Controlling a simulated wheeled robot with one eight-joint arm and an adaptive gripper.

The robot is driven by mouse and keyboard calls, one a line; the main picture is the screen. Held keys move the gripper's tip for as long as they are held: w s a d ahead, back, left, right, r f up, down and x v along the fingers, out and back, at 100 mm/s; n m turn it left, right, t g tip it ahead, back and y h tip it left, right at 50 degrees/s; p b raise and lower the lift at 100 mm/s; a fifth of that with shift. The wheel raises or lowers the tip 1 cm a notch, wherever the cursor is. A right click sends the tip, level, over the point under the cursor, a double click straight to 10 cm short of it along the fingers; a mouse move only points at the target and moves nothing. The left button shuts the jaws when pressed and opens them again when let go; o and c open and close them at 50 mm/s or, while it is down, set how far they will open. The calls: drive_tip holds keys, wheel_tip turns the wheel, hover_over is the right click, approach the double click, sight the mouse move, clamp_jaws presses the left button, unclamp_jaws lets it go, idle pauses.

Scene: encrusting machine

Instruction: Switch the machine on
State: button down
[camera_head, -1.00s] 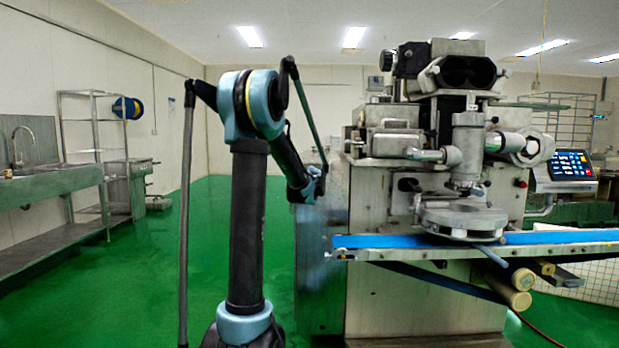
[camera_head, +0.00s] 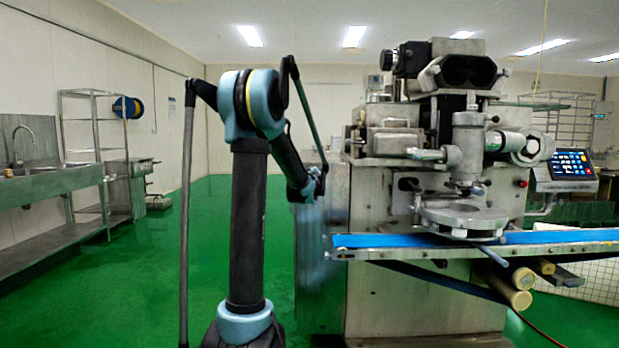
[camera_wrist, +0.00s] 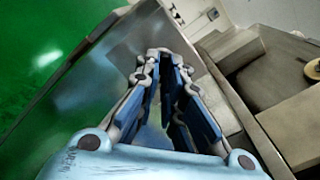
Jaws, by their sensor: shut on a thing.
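The encrusting machine (camera_head: 395,210) is a large grey steel unit on the right of the head view, with a blue conveyor belt across its front. A control panel (camera_head: 564,170) with a lit blue display hangs on its right side. In the head view my arm reaches to the machine's left side, and my fingers cannot be made out. In the wrist view my gripper (camera_wrist: 168,58) is at the machine's metal side (camera_wrist: 105,75), its fingertips close together around a small part of the machine. The fingers hide that part, and I cannot tell its exact shape.
A steel sink bench (camera_head: 50,185) and a wire rack (camera_head: 92,140) stand along the left wall. The green floor between them and my arm is clear. The belt (camera_head: 385,240) juts out left in front of the machine.

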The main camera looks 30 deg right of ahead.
drive_tip(key=shift+a, duration=0.1)
drive_tip(key=c, duration=1.7)
unclamp_jaws()
drive_tip(key=shift+w+f, duration=0.1)
drive_tip(key=shift+w, duration=0.05)
drive_tip(key=shift+s, duration=0.2)
drive_tip(key=v, duration=1.1)
drive_tip(key=shift+s+a, duration=0.15)
drive_tip(key=shift+s, duration=0.1)
